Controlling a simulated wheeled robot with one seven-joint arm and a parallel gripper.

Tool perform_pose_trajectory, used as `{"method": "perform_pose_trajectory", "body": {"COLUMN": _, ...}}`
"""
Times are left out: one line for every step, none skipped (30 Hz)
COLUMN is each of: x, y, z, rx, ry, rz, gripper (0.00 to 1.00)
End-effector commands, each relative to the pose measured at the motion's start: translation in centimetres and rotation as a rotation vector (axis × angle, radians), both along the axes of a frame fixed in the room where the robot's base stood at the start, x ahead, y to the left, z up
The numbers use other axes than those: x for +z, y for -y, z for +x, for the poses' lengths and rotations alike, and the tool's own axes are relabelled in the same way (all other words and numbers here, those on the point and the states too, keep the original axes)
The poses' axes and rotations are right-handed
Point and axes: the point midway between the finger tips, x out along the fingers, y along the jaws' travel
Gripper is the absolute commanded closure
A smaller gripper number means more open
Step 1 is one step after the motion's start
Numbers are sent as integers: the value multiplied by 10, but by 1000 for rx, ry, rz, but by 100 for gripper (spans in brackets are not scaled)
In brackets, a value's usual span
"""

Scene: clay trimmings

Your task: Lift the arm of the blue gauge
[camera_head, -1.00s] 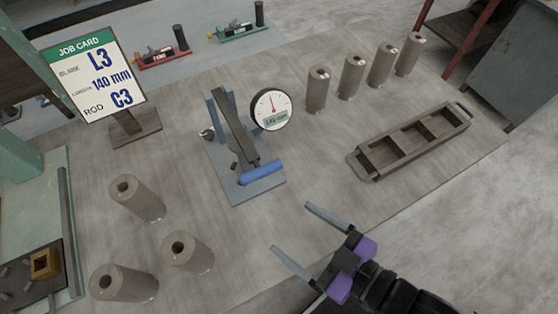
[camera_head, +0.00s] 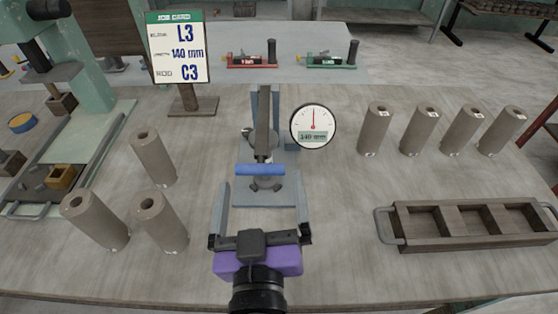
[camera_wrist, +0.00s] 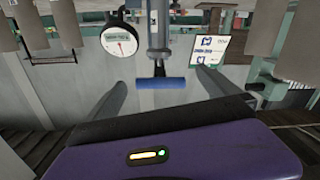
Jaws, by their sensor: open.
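The blue gauge (camera_head: 283,187) stands on the table in the head view, with a grey-blue base and upright. Its dark arm (camera_head: 264,125) ends at the front in a blue crossbar handle (camera_head: 260,169), low over the base. Its round dial (camera_head: 313,127) reads 140 mm on a label. My gripper (camera_head: 262,200) is open and empty in front of the gauge, its two fingers spread to either side, nearer me than the handle. In the wrist view the blue handle (camera_wrist: 161,83) lies ahead, between and beyond the fingertips, apart from them.
Several grey cylinders stand to the left (camera_head: 153,157) and back right (camera_head: 375,128). A wooden tray with compartments (camera_head: 391,216) lies at right. A job card (camera_head: 178,47) stands behind left, with red (camera_head: 252,62) and green (camera_head: 331,61) tools farther back. A green machine (camera_head: 88,65) is at far left.

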Motion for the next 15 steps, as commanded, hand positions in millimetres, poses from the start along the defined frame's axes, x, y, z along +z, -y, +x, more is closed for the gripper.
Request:
{"method": "perform_pose_trajectory", "body": {"x": 3, "y": -3, "z": 1, "rx": -6, "ry": 9, "rz": 8, "gripper": 0}}
{"method": "perform_pose_trajectory", "body": {"x": 5, "y": -4, "z": 1, "rx": -10, "ry": 12, "rz": 12, "gripper": 0}}
{"method": "perform_pose_trajectory", "body": {"x": 7, "y": -5, "z": 1, "rx": -15, "ry": 18, "rz": 16, "gripper": 0}}
{"method": "perform_pose_trajectory", "body": {"x": 8, "y": -6, "z": 1, "rx": -20, "ry": 20, "rz": 19, "gripper": 0}}
{"method": "perform_pose_trajectory", "body": {"x": 9, "y": -6, "z": 2, "rx": -21, "ry": 22, "rz": 21, "gripper": 0}}
{"method": "perform_pose_trajectory", "body": {"x": 11, "y": -6, "z": 3, "rx": -24, "ry": 24, "rz": 22, "gripper": 0}}
{"method": "perform_pose_trajectory", "body": {"x": 11, "y": -7, "z": 4, "rx": -25, "ry": 24, "rz": 23, "gripper": 0}}
{"method": "perform_pose_trajectory", "body": {"x": 12, "y": -6, "z": 6, "rx": -26, "ry": 25, "rz": 23, "gripper": 0}}
{"method": "perform_pose_trajectory", "body": {"x": 13, "y": -6, "z": 10, "rx": -27, "ry": 26, "rz": 23, "gripper": 0}}
{"method": "perform_pose_trajectory", "body": {"x": 13, "y": -6, "z": 13, "rx": -26, "ry": 25, "rz": 23, "gripper": 0}}
{"method": "perform_pose_trajectory", "body": {"x": 13, "y": -6, "z": 18, "rx": -26, "ry": 24, "rz": 23, "gripper": 0}}
{"method": "perform_pose_trajectory", "body": {"x": 13, "y": -5, "z": 24, "rx": -27, "ry": 25, "rz": 22, "gripper": 0}}
{"method": "perform_pose_trajectory", "body": {"x": 13, "y": -5, "z": 28, "rx": -27, "ry": 25, "rz": 23, "gripper": 0}}
{"method": "perform_pose_trajectory", "body": {"x": 13, "y": -5, "z": 33, "rx": -26, "ry": 25, "rz": 23, "gripper": 0}}
{"method": "perform_pose_trajectory", "body": {"x": 13, "y": -5, "z": 40, "rx": -26, "ry": 24, "rz": 22, "gripper": 0}}
